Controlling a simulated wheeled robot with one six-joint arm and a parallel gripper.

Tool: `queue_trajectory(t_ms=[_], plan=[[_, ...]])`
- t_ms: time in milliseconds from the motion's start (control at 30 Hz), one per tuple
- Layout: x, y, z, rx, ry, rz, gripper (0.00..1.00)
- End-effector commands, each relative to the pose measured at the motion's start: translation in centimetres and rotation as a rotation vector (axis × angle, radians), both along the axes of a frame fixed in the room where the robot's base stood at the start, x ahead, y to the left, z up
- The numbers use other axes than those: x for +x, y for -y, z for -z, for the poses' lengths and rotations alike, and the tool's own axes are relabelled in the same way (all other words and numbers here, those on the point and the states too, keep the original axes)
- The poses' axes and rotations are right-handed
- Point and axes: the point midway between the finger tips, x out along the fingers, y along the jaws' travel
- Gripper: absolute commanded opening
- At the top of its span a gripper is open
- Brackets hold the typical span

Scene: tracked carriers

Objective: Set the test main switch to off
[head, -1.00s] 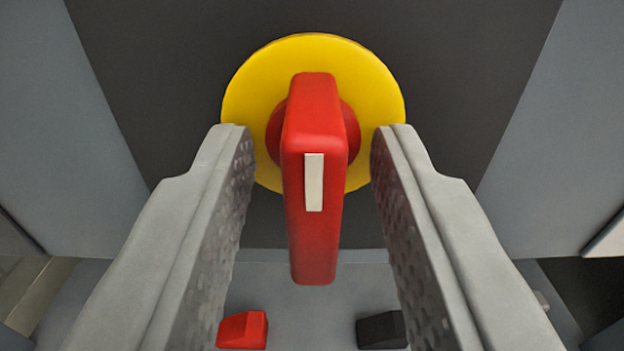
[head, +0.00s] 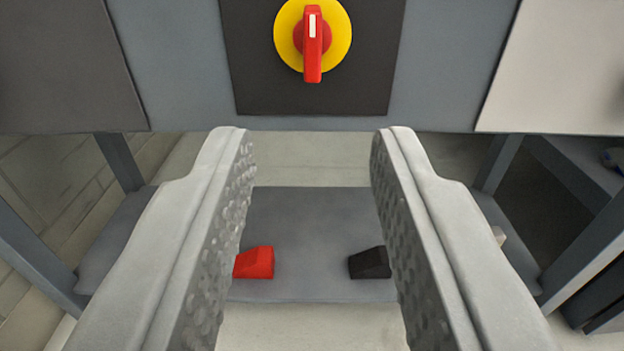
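The main switch is a red rotary handle (head: 313,58) on a round yellow plate (head: 339,38), fixed to a dark square panel (head: 262,90) at the top of the head view. The handle stands upright, its white mark at the upper end. My gripper (head: 312,140) is open and empty. Its fingers are below the switch in the picture and apart from it. No label on the switch can be read.
A grey shelf (head: 310,220) lies below the panel, with a red block (head: 255,262) at left and a black block (head: 369,263) at right. Grey frame posts (head: 120,162) stand at both sides. A pale panel (head: 560,60) is at upper right.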

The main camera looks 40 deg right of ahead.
Motion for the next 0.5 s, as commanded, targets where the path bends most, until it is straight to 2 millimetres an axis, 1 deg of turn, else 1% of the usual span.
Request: queue_trajectory(t_ms=[33,200,500], plan=[[-0.5,-0.5,0.0,0.001,0.0,-0.002,0.33],[-1.7,-1.3,0.0,0.0,0.0,-0.001,0.33],[-2.0,-1.5,0.0,0.0,0.0,0.0,0.33]])
